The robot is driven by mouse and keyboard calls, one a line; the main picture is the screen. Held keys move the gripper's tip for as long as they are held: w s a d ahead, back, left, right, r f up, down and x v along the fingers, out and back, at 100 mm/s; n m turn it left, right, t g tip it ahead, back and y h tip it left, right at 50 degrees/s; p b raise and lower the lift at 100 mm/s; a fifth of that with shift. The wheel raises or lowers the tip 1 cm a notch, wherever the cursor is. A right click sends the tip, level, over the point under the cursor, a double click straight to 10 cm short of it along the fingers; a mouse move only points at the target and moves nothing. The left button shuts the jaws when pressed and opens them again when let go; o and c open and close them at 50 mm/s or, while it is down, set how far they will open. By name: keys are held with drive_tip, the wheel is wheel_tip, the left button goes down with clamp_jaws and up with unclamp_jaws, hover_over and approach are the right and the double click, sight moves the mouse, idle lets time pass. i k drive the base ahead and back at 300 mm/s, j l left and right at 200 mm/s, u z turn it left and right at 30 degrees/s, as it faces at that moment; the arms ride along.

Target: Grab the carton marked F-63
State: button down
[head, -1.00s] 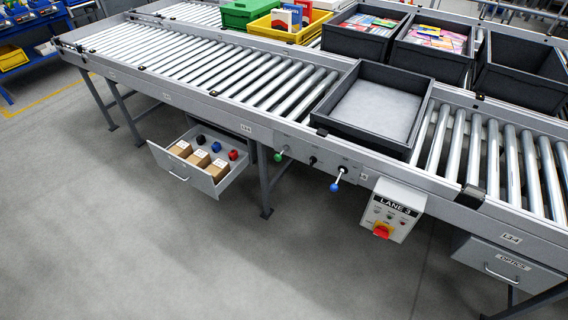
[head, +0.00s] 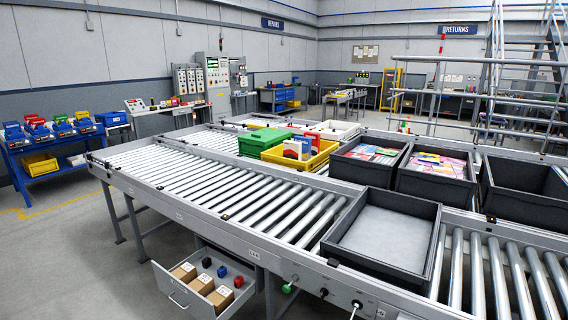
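Several small brown cartons with white labels lie in an open grey drawer (head: 166,283) under the near conveyor, low in the head view. A left carton (head: 184,271), a middle carton (head: 202,284) and a right carton (head: 220,298) stand in a row along the drawer's front. Their label text is too small to read, so I cannot tell which is F-63. Black, blue and red knob-like parts (head: 222,271) lie behind them. My gripper is not in view.
A roller conveyor (head: 180,187) runs above the drawer, with an empty black tray (head: 437,238) on it. A green knob (head: 289,288) sticks out from its front rail. Black, yellow (head: 313,163) and green bins stand behind. Grey floor at the left (head: 60,270) is clear.

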sight(222, 296)
drive_tip(key=i+j+u, duration=0.2)
drive_tip(key=i, duration=0.25)
drive_tip(key=i+j+u, duration=0.2)
drive_tip(key=i, duration=0.3)
drive_tip(key=i+j+u, duration=0.2)
drive_tip(key=i, duration=0.25)
